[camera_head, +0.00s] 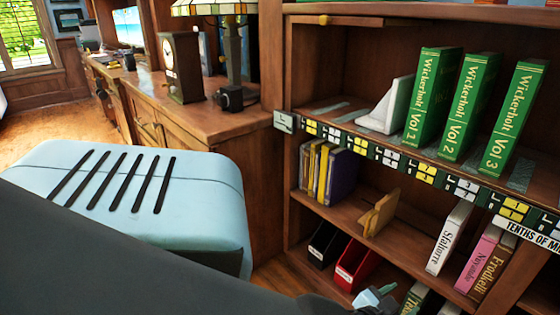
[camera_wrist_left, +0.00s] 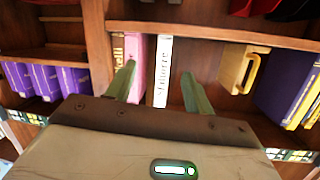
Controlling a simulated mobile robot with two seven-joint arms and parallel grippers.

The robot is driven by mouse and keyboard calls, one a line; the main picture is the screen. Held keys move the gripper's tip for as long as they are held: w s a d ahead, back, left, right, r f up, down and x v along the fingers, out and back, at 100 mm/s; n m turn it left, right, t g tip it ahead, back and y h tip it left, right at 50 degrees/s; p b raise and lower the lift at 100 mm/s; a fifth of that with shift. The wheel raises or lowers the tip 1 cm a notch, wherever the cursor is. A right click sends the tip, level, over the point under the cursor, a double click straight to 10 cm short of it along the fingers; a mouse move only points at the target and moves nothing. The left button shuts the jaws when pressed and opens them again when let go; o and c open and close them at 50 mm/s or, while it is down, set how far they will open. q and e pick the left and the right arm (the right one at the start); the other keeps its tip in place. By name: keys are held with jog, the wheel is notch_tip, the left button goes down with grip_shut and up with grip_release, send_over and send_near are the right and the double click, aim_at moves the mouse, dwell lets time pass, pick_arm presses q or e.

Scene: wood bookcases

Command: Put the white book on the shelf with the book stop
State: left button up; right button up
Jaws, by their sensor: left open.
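The white book (camera_head: 449,238), lettered Sfaltorre, stands leaning on the middle shelf beside a pink book. It also shows upside down in the left wrist view (camera_wrist_left: 162,72). My left gripper (camera_head: 375,298) is low at the bottom edge of the head view, in front of the bookcase. In the wrist view its two green fingers (camera_wrist_left: 158,72) are open, with the white book visible between them; contact cannot be told. A white wedge-shaped book stop (camera_head: 388,106) stands on the upper shelf against the green books. A yellow stop-like piece (camera_head: 379,213) stands on the middle shelf.
Green Wickerholt volumes (camera_head: 433,97) lean on the upper shelf. A pink book (camera_head: 479,258) and a brown book (camera_head: 493,268) stand right of the white one. Purple and yellow books (camera_head: 341,177) are at left. Black and red holders (camera_head: 356,265) sit below.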

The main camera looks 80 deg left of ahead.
pick_arm(q)
jog(key=s+d+f+m+g+h, duration=0.1)
jog(key=s+d+f+g+h, duration=0.2)
jog(key=s, duration=0.5)
jog(key=s+d+f+m, duration=0.1)
jog(key=s+d+f, duration=0.2)
jog(key=s+f, duration=0.4)
jog(key=s+d+f+m+g+h, duration=0.2)
jog(key=s+d+f, duration=0.1)
jog(key=s, duration=0.6)
jog(key=s+d+g+h, duration=0.1)
jog(key=s+d+g, duration=0.1)
jog(key=s, duration=0.8)
jog(key=s+d+g+h, duration=0.1)
jog(key=s+d, duration=0.4)
jog(key=s, duration=0.5)
jog(key=shift+d+f+m+g+h, duration=0.25)
jog(key=shift+f+m+g+h, duration=0.1)
jog(key=shift+m+g+h, duration=0.05)
